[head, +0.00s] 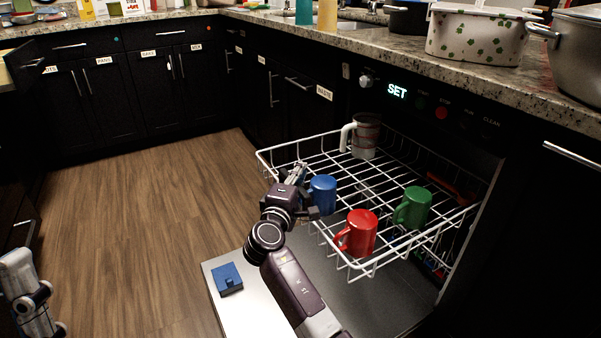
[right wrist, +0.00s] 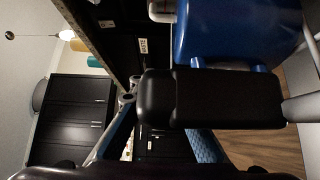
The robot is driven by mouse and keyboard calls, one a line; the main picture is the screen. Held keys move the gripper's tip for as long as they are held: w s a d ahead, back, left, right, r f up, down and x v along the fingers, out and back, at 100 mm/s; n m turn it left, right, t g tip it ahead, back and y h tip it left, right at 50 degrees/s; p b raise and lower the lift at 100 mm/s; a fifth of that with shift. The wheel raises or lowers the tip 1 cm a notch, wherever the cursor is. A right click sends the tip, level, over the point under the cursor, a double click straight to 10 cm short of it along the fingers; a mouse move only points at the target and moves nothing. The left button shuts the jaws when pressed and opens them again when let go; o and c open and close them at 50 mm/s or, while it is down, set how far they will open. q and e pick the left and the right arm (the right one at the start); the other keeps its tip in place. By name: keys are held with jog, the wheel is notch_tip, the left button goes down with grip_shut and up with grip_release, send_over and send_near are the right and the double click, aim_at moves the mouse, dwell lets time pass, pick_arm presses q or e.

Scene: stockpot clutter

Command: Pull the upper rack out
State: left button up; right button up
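The upper rack (head: 330,256) is a white wire basket extending out of the dishwasher over its lowered door. My right gripper (head: 298,172) is at the rack's front left edge, beside the blue mug. In the right wrist view, a dark finger (right wrist: 210,98) lies close to the blue mug (right wrist: 235,30); the contact with the rack wire is unclear. Part of my left arm shows at the lower left; its gripper is out of view.
The open dishwasher door (head: 238,300) lies below the rack, with a blue detergent compartment (head: 227,279) on it. The counter (head: 390,55) above carries pots. Dark cabinets (head: 130,85) line the back. The wooden floor (head: 165,215) left of the door is clear.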

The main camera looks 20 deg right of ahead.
jog(key=shift+o, duration=0.2)
jog(key=shift+s+a, duration=0.1)
jog(key=v, duration=0.7)
jog(key=shift+s+a, duration=0.1)
dwell(0.4)
